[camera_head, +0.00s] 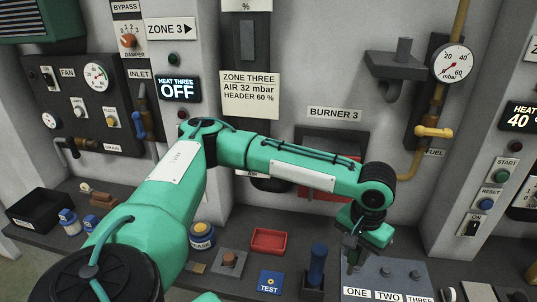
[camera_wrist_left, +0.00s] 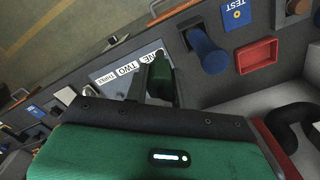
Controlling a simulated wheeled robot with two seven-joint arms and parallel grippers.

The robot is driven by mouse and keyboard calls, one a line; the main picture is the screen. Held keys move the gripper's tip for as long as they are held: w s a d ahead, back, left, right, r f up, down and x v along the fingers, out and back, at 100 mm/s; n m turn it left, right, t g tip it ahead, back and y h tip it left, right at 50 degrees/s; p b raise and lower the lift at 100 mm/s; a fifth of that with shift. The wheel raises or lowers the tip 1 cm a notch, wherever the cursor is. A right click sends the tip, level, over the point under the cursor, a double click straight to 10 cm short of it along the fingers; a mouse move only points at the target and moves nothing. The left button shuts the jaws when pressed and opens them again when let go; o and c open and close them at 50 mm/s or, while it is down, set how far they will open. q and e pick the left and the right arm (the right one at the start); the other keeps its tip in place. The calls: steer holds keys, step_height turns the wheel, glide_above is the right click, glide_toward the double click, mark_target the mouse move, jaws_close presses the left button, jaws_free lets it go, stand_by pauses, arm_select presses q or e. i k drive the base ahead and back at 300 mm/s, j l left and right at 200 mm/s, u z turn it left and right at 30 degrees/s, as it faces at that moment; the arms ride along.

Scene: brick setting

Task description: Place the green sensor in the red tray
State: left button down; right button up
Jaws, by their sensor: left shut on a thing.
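The red tray (camera_head: 269,241) lies on the dark bench ledge, left of my left gripper in the head view, and looks empty. It also shows at the upper right of the left wrist view (camera_wrist_left: 257,55). My left gripper (camera_head: 353,262) is over the grey plate with the labels ONE, TWO and THREE. In the left wrist view its jaws (camera_wrist_left: 151,82) are shut on a dark green piece, the green sensor (camera_wrist_left: 161,78), partly hidden by the fingers. Whether it touches the plate is unclear. My right gripper is not in view.
The labelled grey plate (camera_head: 403,274) sits right of the tray. A blue upright handle (camera_head: 317,262) stands between tray and gripper, with a blue TEST card (camera_head: 270,281) in front of the tray. A yellow-lidded jar (camera_head: 202,236) is to the left.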

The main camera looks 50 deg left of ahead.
mark_target(270, 244)
steer(key=i+l+u, duration=0.15)
steer(key=u, duration=1.1)
steer(key=i+l, duration=0.1)
steer(key=l, duration=0.2)
steer(key=i+l, duration=0.15)
steer(key=l, duration=0.2)
steer(key=i+l+u, duration=0.1)
steer(key=l, duration=0.2)
steer(key=i+l, duration=0.1)
steer(key=l, duration=0.2)
